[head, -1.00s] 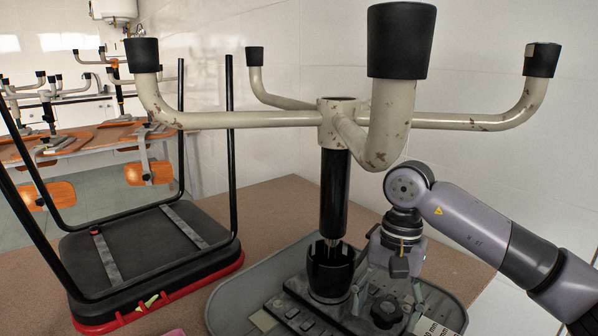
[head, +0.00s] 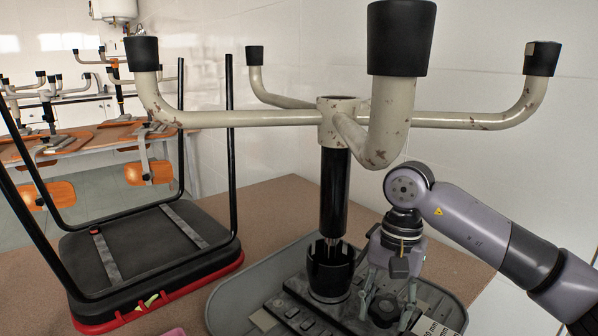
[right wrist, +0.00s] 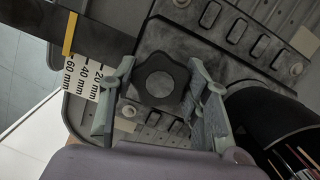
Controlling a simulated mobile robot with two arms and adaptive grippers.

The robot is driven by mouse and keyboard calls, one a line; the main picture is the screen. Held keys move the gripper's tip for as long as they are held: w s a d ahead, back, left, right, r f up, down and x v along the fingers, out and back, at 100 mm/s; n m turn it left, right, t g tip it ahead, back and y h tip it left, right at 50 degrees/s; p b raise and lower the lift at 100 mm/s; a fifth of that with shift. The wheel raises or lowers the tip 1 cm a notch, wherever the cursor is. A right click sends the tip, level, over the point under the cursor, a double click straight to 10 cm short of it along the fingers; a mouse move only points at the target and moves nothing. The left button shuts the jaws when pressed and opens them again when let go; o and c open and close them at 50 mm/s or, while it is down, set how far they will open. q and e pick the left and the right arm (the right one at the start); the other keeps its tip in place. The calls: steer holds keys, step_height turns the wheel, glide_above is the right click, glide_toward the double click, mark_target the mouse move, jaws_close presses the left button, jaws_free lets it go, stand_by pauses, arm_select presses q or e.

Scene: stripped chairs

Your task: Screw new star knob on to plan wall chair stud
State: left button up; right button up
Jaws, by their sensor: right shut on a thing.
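A black star knob (head: 384,310) with a round grey centre shows beside the seat mechanism of an upside-down chair; it also shows in the right wrist view (right wrist: 161,78). My right gripper (head: 387,314) points down and is shut on the knob, one finger at each side. In the right wrist view the fingers (right wrist: 160,95) flank the knob. The chair's black column (head: 334,190) rises from a dark cup (head: 330,268) left of the gripper. I cannot make out the stud. My left gripper is not in view.
The beige chair legs (head: 240,119) with black caps spread above my right wrist. The grey seat shell (head: 235,300) lies on the brown table (head: 285,200). An upturned black chair (head: 140,250) stands left. A millimetre strip (right wrist: 82,75) lies near the knob.

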jaws_close()
steer(key=shift+f, duration=0.1)
steer(key=shift+m, duration=1.5)
steer(key=shift+m+t+y, duration=0.3)
steer(key=shift+m, duration=0.9)
steer(key=m, duration=0.3)
steer(key=shift+f+m+t+b, duration=0.1)
steer(key=shift+m+t+b, duration=0.2)
steer(key=shift+m, duration=1.1)
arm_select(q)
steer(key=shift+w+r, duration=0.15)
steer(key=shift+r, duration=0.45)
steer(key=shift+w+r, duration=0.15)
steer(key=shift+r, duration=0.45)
